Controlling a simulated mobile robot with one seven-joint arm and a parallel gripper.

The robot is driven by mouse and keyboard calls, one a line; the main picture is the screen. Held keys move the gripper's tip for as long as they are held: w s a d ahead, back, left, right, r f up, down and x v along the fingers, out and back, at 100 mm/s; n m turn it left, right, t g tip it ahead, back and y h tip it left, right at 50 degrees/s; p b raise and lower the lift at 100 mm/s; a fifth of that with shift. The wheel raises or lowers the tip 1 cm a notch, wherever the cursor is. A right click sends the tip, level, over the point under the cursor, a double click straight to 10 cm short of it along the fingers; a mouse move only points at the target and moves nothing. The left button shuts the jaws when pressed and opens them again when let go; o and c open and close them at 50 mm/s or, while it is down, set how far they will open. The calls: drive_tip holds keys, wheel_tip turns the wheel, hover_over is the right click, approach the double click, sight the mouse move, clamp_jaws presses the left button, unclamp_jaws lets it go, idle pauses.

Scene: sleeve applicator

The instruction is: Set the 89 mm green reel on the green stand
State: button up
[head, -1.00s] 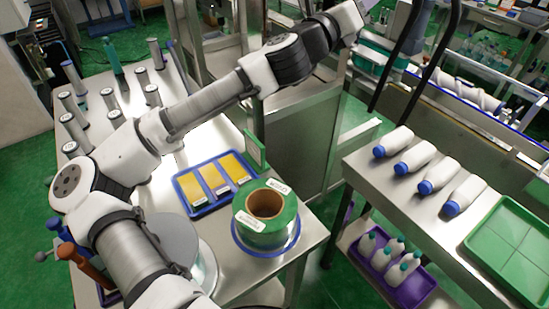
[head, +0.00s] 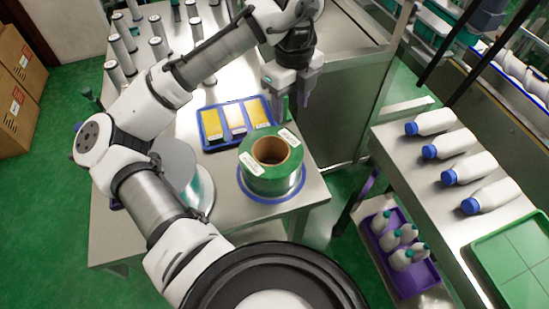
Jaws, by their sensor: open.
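A large green reel (head: 258,180) with a brown cardboard core and white labels lies flat near the table's front right corner. A blue-rimmed round base (head: 243,188) shows beneath it. I cannot read its size, and I see no clearly green stand. My gripper (head: 291,110) points down, open, with nothing seen held between its fingers. In the picture it is just above and right of the reel, at the blue tray's right end, apart from the reel.
A blue tray (head: 203,118) with yellow and pale cards lies behind the reel. Several grey cylinders (head: 122,52) stand at the back left. White bottles (head: 468,170) and a green tray (head: 515,268) occupy the right bench.

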sight(289, 138)
wheel_tip(289, 138, down, 8)
drive_tip(key=shift+r+p, duration=0.15)
drive_tip(key=shift+p, duration=0.25)
drive_tip(key=shift+s+f+p, duration=0.25)
drive_tip(key=shift+f+p, duration=0.15)
drive_tip(key=shift+f, duration=0.95)
drive_tip(key=shift+s+f+p, duration=0.2)
drive_tip(key=shift+f+p, duration=0.2)
drive_tip(key=shift+f, duration=0.9)
clamp_jaws()
drive_tip(key=shift+r, duration=0.1)
